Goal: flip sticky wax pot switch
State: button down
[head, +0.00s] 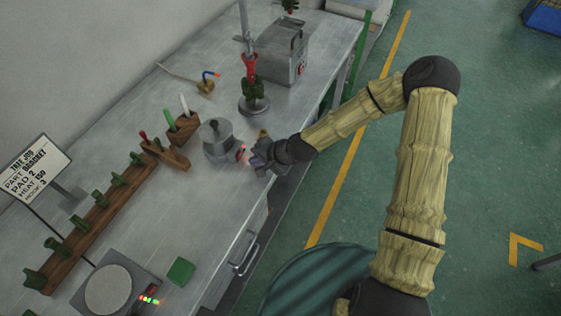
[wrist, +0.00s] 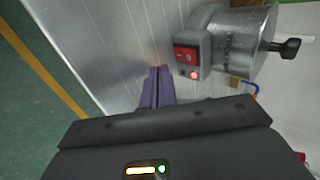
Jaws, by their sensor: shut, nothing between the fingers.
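The sticky wax pot (head: 216,140) is a round grey metal pot with a dark-knobbed lid, standing on the bench. In the wrist view the pot (wrist: 240,45) has a small switch box on its side. The box carries a red rocker switch (wrist: 186,55) with a glowing red light (wrist: 194,75) below it. My gripper (head: 256,161) is just to the right of the pot's switch side in the head view. Its purple fingers (wrist: 158,84) are together and empty, beside the switch box. I cannot tell whether they touch it.
A wooden holder with coloured tools (head: 178,140) stands left of the pot. A metal stand with a green wax tree (head: 253,90) and a grey machine (head: 284,55) stand behind. A hot plate (head: 108,290) and green pad (head: 180,271) are nearer. The bench's right edge is close.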

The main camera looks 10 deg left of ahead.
jog(key=s+d+r+b, duration=0.1)
jog(key=s+d+r, duration=0.2)
jog(key=d+r, duration=0.2)
jog(key=d, duration=0.3)
jog(key=shift+s+d, duration=0.35)
jog(key=shift+d, duration=0.05)
jog(key=s+d+r+n+h, duration=0.2)
jog(key=s+d+r+h, duration=0.2)
jog(key=d, duration=0.5)
jog(key=s+d+r+n+h, duration=0.2)
jog(key=s+d+r+h, duration=0.2)
jog(key=d+r, duration=0.4)
jog(key=shift+s+d+r, duration=0.25)
jog(key=shift+d, duration=0.75)
